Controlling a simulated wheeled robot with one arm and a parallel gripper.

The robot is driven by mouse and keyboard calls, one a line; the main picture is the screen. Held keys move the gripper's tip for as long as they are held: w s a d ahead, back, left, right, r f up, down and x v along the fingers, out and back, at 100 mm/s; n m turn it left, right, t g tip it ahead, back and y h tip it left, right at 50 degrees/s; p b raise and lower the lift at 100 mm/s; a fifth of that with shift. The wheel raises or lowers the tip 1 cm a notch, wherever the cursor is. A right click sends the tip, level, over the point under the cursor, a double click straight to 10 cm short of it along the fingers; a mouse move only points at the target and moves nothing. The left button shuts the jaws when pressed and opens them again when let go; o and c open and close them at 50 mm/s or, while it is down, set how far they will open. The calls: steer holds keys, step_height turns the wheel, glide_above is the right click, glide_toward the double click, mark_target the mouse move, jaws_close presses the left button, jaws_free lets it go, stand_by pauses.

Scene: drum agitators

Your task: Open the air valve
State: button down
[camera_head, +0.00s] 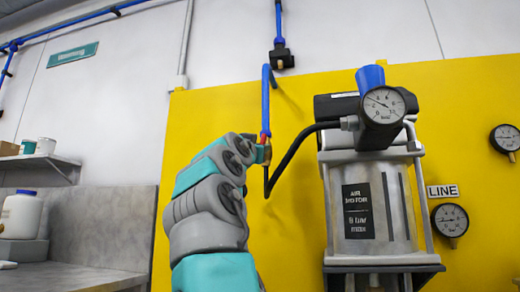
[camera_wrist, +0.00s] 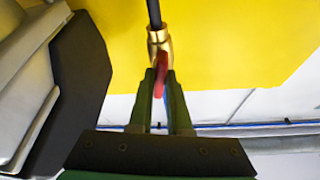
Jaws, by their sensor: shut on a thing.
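The air valve has a brass body (camera_wrist: 159,42) on the line, with a dark hose (camera_wrist: 154,12) running from it in the wrist view. Its red handle (camera_wrist: 161,83) lies between the two green fingers of my gripper (camera_wrist: 161,78). My gripper is shut on this handle. In the head view, my gripper (camera_head: 262,152) is at the lower end of the blue pipe (camera_head: 266,102), and only a small red part of the handle (camera_head: 263,138) shows. My wrist and fingers hide most of the valve there. I cannot tell the handle's exact angle.
A clear air motor cylinder (camera_head: 372,208) with a pressure gauge (camera_head: 384,105) stands right of my gripper. A black hose (camera_head: 289,156) runs between the valve and the motor. A yellow panel (camera_head: 225,105) is close behind. A shelf (camera_head: 40,160) and a counter (camera_head: 80,274) are at the left.

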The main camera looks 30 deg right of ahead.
steer(key=shift+n+t+y, duration=0.5)
steer(key=shift+n+t, duration=0.4)
steer(key=shift+n, duration=1.1)
steer(key=c, duration=0.9)
jaws_free()
steer(key=shift+o, duration=0.2)
steer(key=shift+s+f+b, duration=0.1)
steer(key=shift+b, duration=0.2)
steer(key=b+v, duration=0.4)
steer(key=v, duration=0.3)
steer(key=shift+s+a, duration=0.25)
